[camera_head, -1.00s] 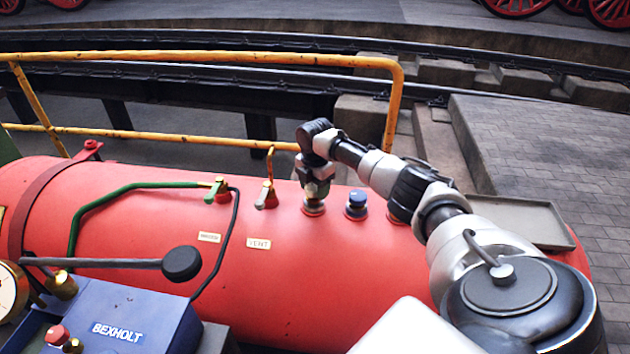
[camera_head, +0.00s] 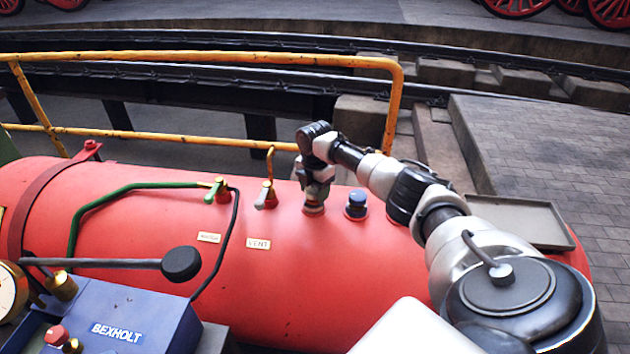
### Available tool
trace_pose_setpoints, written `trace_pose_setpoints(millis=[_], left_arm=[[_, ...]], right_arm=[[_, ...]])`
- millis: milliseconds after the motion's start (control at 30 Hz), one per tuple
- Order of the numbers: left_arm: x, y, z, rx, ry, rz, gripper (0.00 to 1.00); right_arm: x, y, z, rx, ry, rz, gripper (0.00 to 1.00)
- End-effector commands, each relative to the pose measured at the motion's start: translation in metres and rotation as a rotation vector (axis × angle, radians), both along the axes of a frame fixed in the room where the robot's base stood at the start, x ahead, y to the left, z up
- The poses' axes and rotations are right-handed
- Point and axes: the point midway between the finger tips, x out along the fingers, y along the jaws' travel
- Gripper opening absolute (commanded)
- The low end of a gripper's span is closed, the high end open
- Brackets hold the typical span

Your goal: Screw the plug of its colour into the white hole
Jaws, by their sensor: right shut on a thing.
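The red boiler (camera_head: 330,265) lies across the view. My right gripper (camera_head: 314,200) points down onto its top and is shut on a plug at a round collar (camera_head: 313,210). The fingers hide most of this plug, and I cannot tell its colour or how deep it sits. A blue plug (camera_head: 357,198) stands upright in the collar just to the right. Another collar farther right is mostly hidden behind my right arm. My left gripper is not in view.
A grey tray (camera_head: 520,222) sits at the boiler's right end. A yellow handrail (camera_head: 200,57) runs behind. A blue BEXHOLT box (camera_head: 125,315) and a black-knobbed lever (camera_head: 182,263) are at front left.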

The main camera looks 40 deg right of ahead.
Motion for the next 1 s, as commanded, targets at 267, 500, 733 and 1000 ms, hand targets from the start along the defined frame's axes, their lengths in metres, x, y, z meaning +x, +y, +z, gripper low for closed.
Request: trace_pose_setpoints(millis=[267, 500, 733, 1000], left_arm=[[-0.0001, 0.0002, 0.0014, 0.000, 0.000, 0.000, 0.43], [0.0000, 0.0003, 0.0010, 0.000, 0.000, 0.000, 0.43], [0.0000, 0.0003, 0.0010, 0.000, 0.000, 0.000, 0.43], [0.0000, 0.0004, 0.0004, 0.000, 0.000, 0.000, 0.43]], right_arm=[[0.0002, 0.0006, -0.0011, 0.001, 0.000, 0.000, 0.55], [0.0002, 0.0003, -0.0012, 0.000, 0.000, 0.000, 0.82], [0.0000, 0.0003, -0.0016, 0.000, 0.001, 0.000, 0.72], [0.0000, 0.0003, -0.0018, 0.000, 0.000, 0.026, 0.72]])
